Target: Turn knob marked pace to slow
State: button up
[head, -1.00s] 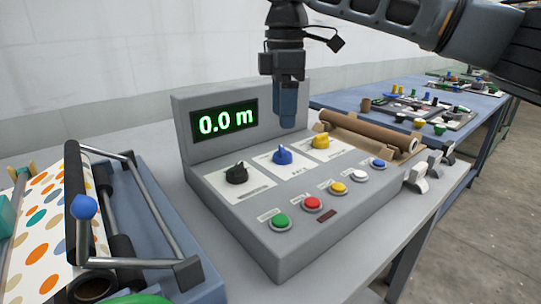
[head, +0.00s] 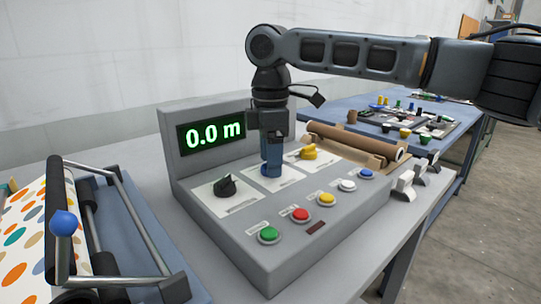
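The grey control box (head: 275,225) stands on the table with a green display (head: 213,133) reading 0.0 m. Three knobs sit on white plates: a black one (head: 226,186) on the left, a yellow one (head: 308,152) on the right, and a blue one in the middle. The middle plate (head: 291,180) carried the mark PACE a second ago. My gripper (head: 271,170) points straight down at the middle plate, its blue fingers where the blue knob stands. They hide the knob and its pointer, so I cannot tell whether they hold it.
Several coloured push buttons, among them green (head: 269,234) and red (head: 301,215), line the box's front. A brown roll (head: 355,144) lies behind it. White switches (head: 404,185) stand on the right. A roller frame with dotted sheet (head: 25,240) is at left.

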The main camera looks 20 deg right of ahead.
jog(key=c, duration=1)
jog(key=shift+c, duration=0.2)
jog(key=shift+r+n+p, duration=0.15)
jog(key=shift+n+p, duration=0.15)
jog(key=shift+p, duration=0.3)
jog(key=shift+r+n+p, duration=0.1)
jog(key=shift+n+p, duration=0.5)
jog(key=shift+p, duration=0.35)
jog(key=n+p, duration=0.2)
jog(key=p, duration=0.1)
jog(key=n+p, duration=0.2)
jog(key=n, duration=0.2)
jog(key=shift+f+n+p, duration=0.2)
jog(key=shift+n+p, duration=0.5)
jog(key=shift+n, duration=1.3)
